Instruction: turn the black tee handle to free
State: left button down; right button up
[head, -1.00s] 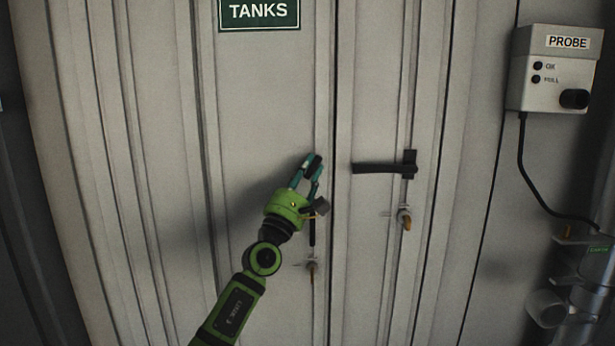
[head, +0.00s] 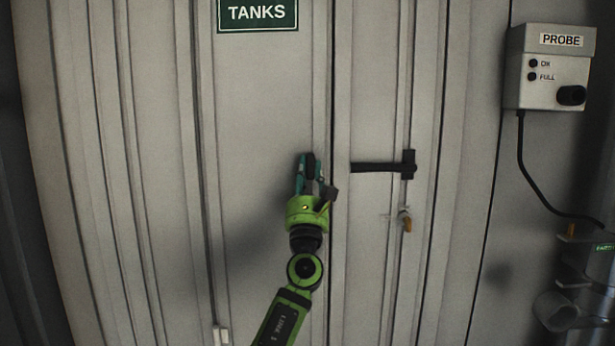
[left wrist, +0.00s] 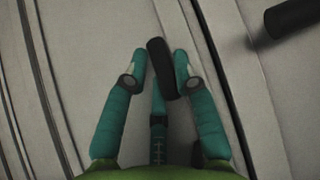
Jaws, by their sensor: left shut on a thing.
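A black handle (left wrist: 160,68) stands between the fingertips of my left gripper (left wrist: 160,72) in the left wrist view, tilted slightly. In the head view my left gripper (head: 309,168) is at the left door leaf, closed around this dark handle (head: 310,164), with fingers on both sides. Most of the handle's lower part and its mount are hidden behind the gripper and arm. A second black handle (head: 378,168) lies horizontal on the right leaf, with a short upright piece at its right end, forming a tee on its side. My left gripper is apart from it. My right gripper is not in view.
A brass-coloured latch (head: 405,221) hangs below the second handle. A green TANKS sign (head: 257,13) is above. A grey PROBE box (head: 550,72) with a black cable (head: 528,165) is at right, above grey pipework (head: 575,300). The door face left of my arm is clear.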

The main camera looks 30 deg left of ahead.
pick_arm(q)
jog(key=shift+r, duration=0.15)
jog(key=c, duration=1)
grip_release()
jog(key=shift+f, duration=0.3)
jog(key=v, duration=1.1)
jog(key=shift+s+d+f, duration=0.1)
jog(key=shift+s+d, duration=0.05)
jog(key=shift+s, duration=0.15)
